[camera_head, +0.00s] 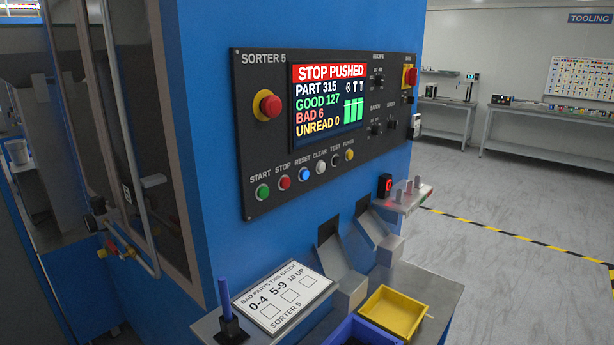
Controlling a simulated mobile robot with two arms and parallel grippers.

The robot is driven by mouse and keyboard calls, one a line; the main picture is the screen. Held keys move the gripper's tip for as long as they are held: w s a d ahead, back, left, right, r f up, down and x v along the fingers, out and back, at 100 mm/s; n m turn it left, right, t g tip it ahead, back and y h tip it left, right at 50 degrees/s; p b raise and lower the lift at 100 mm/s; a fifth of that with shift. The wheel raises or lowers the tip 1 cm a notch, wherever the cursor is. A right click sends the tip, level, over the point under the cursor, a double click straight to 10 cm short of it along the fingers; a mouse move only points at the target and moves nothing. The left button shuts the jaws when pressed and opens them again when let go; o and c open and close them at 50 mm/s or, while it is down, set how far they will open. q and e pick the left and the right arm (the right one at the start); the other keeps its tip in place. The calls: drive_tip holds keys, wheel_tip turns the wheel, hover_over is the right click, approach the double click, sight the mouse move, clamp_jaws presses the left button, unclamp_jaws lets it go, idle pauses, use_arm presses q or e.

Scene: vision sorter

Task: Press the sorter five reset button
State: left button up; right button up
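The black control panel (260,205) labelled SORTER 5 is on the blue machine face in the middle of the head view. The blue reset button (304,174) sits in the lower button row under the label RESET, between the red stop button (285,182) and the white clear button (321,167). It looks lit. The green start button (262,191) is at the row's left end. The screen (328,105) reads STOP PUSHED, part 315, good 127, bad 6, unread 0. Neither of my grippers shows in this view.
A red emergency knob (270,105) sticks out left of the screen. Below the panel, a ledge holds a batch card (283,297), a blue pen in a stand (226,302), a yellow tray (394,311) and metal chutes (343,262). Open floor (500,215) lies to the right.

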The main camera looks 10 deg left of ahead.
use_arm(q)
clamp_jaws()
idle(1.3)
